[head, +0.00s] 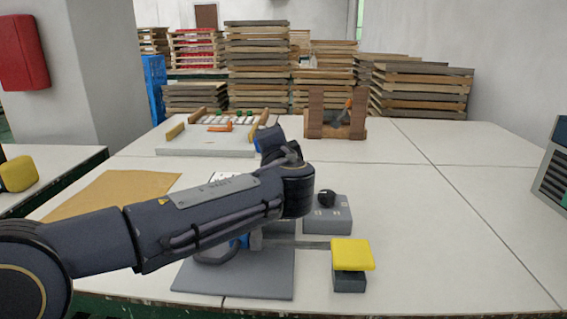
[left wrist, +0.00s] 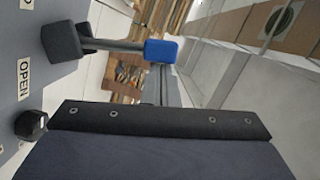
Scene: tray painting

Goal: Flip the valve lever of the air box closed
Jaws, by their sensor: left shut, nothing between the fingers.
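The air box (head: 330,215) is a grey box with a black knob (head: 326,197), behind my left arm in the head view. In the left wrist view its grey panel (left wrist: 45,90) carries an OPEN label and a partly cut-off label above it. The valve lever (left wrist: 115,45) runs from a dark hub on the panel to a blue grip (left wrist: 161,51). The lever's exact setting cannot be told. My right gripper is not in view.
A grey plate (head: 235,280) lies in front of the box. A yellow-topped block (head: 352,255) stands to its right. A brown sheet (head: 115,193) lies left, a tray fixture (head: 205,145) and a wooden stand (head: 316,115) behind.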

